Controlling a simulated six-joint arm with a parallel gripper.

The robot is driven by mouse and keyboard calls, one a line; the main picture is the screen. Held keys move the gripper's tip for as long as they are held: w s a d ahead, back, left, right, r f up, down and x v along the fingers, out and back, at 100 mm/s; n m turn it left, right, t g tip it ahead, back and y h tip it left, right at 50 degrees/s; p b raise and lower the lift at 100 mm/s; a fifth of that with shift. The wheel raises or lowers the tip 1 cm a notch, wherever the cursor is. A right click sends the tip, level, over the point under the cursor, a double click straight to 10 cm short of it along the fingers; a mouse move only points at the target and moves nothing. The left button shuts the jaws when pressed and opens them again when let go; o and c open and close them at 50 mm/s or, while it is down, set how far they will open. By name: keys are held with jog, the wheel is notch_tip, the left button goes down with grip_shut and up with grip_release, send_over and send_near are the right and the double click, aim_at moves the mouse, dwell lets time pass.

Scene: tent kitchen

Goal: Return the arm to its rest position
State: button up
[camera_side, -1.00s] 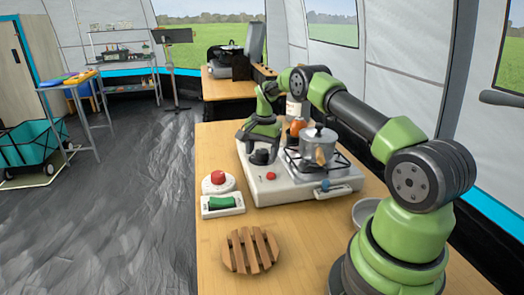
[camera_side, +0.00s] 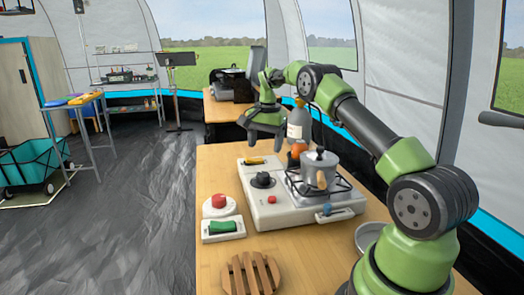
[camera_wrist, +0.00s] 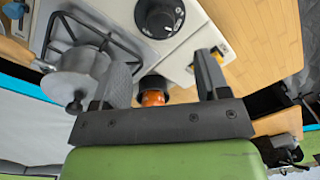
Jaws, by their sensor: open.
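My gripper (camera_side: 264,143) hangs in the air above the back left of the camp stove (camera_side: 290,215), fingers pointing down. Its fingers are apart, with nothing held between them. In the wrist view my gripper (camera_wrist: 163,85) also shows both fingers spread. The stove's black knob (camera_side: 263,180) shows below the gripper, and in the wrist view the knob (camera_wrist: 160,17) lies beyond the fingers. My arm reaches from the front right, bent over the table.
A lidded pot (camera_side: 319,172) stands on the burner, close to the gripper. A bottle (camera_side: 299,124) and an orange item (camera_side: 298,150) stand behind it. A red button (camera_side: 219,202), green switch (camera_side: 223,227) and wooden trivet (camera_side: 252,274) lie left and in front.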

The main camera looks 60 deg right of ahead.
jog(key=s+a+r+n+t, duration=0.2)
jog(key=s+a+r+n, duration=0.1)
jog(key=a+r, duration=0.55)
jog(key=s+a+r+n+t, duration=0.1)
jog(key=s+a+r+n, duration=0.2)
jog(key=a+r, duration=0.55)
jog(key=s+a+f+n+t+y, duration=0.1)
jog(key=s+a+n, duration=0.2)
jog(key=s+a, duration=0.2)
jog(key=s+a+f+n+t+y, duration=0.1)
jog(key=s+a, duration=0.4)
jog(key=s, duration=0.7)
jog(key=shift+s+a+f+n+t, duration=0.15)
jog(key=shift+n+t, duration=0.65)
jog(key=shift+n, duration=0.3)
